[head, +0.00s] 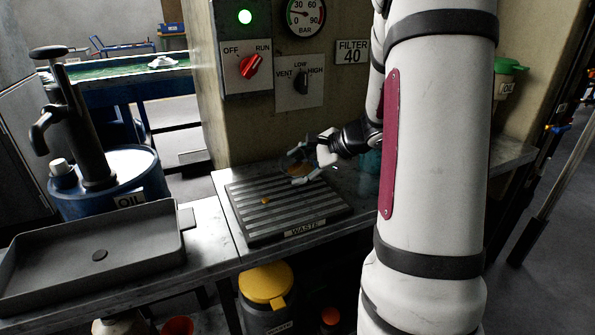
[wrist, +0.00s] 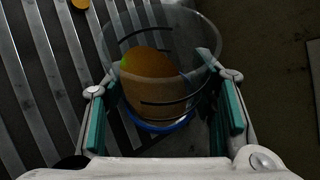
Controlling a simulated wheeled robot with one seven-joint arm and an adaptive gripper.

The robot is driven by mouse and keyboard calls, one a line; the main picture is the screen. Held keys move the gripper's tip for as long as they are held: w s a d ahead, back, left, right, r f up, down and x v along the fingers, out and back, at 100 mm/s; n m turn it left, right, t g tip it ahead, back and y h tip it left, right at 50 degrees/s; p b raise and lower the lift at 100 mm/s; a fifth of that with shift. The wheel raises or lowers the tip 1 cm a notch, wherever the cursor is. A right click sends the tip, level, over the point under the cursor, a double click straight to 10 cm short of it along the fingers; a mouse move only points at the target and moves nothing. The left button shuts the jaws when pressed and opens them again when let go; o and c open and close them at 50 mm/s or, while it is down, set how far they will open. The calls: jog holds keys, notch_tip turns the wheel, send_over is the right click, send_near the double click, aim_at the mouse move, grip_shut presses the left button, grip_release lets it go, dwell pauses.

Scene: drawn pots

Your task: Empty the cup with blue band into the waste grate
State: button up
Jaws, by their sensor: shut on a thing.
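The clear cup with a blue band (wrist: 172,125) is between the two fingers of my gripper (wrist: 163,88), which is shut on it. Brown-orange contents (wrist: 150,80) show inside the cup. In the head view the cup (head: 291,161) is small and dark, held by my gripper (head: 306,161) over the back right part of the waste grate (head: 240,215). The cup looks tilted, but its exact angle is hard to tell. A small orange spot (head: 264,201) lies on the grate bars; it also shows at the top of the wrist view (wrist: 80,4).
A grey tray (head: 150,225) and a blue oil drum with pump (head: 120,175) stand to the left. The control panel (head: 245,90) rises behind the grate. A yellow-lidded bin (head: 266,283) is below the bench. My arm hides part of the bench at right.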

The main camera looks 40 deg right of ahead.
jog(key=shift+f+n+h+b, duration=0.25)
jog(key=shift+n+h+b, duration=1.25)
jog(key=shift+b, duration=3.95)
dwell(2.5)
